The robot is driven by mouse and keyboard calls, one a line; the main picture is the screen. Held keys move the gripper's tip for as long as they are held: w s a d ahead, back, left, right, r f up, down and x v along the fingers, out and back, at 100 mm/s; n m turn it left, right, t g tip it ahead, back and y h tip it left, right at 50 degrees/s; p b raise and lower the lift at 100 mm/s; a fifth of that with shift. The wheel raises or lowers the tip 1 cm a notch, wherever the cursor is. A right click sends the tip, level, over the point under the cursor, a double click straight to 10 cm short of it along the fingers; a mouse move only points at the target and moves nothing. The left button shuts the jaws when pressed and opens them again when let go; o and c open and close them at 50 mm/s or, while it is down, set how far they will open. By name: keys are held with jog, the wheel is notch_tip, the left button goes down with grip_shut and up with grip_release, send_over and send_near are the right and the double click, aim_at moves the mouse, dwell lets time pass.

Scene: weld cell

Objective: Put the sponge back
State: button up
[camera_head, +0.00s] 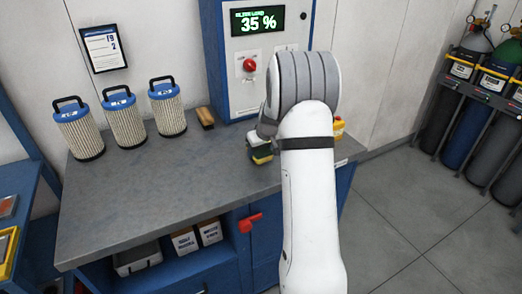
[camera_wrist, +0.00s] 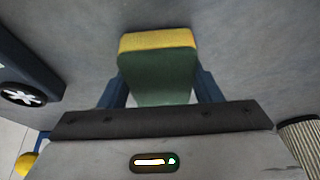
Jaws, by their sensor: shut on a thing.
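The sponge (camera_wrist: 158,75) is a block with a green body and a yellow band, held between the two blue fingers of my gripper (camera_wrist: 161,88) in the wrist view. In the head view the sponge (camera_head: 261,154) shows at the left of my arm, over the right part of the grey bench top (camera_head: 170,190). My gripper (camera_head: 262,141) is mostly hidden there by my wrist. It is shut on the sponge. I cannot tell whether the sponge touches the bench.
Three filter cartridges (camera_head: 124,120) with blue caps stand at the back left. A small brown brush-like block (camera_head: 205,117) lies near the blue cabinet (camera_head: 215,60). A red and yellow object (camera_head: 339,127) is partly hidden behind my arm. Gas cylinders (camera_head: 480,105) stand at the right. The bench front is clear.

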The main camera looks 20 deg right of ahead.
jog(key=shift+f, duration=0.3)
jog(key=o, duration=0.9)
jog(key=shift+o, duration=0.2)
